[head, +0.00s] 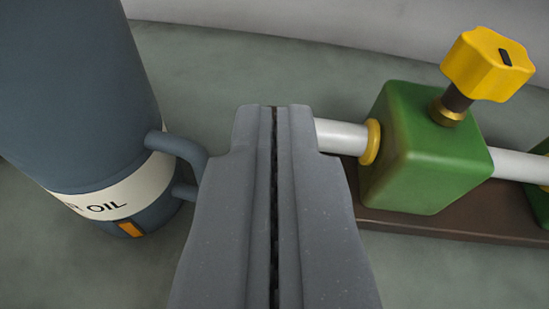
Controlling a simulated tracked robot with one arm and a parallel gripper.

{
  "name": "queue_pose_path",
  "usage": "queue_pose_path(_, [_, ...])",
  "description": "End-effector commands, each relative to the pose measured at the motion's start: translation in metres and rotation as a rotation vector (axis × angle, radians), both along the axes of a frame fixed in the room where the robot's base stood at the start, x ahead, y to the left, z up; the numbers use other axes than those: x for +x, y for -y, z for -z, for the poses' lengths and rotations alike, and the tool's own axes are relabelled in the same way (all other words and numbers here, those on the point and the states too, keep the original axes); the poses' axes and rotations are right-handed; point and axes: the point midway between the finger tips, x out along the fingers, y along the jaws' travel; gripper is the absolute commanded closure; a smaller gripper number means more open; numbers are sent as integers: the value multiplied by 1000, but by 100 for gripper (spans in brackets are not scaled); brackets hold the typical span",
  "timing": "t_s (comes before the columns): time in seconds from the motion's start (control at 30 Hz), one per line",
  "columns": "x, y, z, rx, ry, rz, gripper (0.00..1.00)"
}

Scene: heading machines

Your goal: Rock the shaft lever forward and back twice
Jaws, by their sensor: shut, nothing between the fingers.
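My gripper (274,108) is shut and empty, with its two grey fingers pressed together in the middle of the head view. No shaft lever can be made out in this view. To the right of the fingers a white round bar (340,135) runs into a green block (428,150) through a yellow collar (372,142). A yellow knob (487,64) stands tilted on a short stem on top of the block. The gripper hides the bar's left end, and I cannot tell whether the fingers touch it.
A large blue-grey oil can (75,85) with a cream label and a side handle (180,147) stands close on the left. A brown base (450,225) lies under the green block. The grey-green floor (225,60) is clear behind, up to a pale wall (330,18).

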Motion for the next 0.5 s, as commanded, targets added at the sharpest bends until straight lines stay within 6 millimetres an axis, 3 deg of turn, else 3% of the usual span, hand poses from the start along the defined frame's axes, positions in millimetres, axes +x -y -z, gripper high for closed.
queue_pose_path(0.5, [15,-3,-19,0,1,1,100])
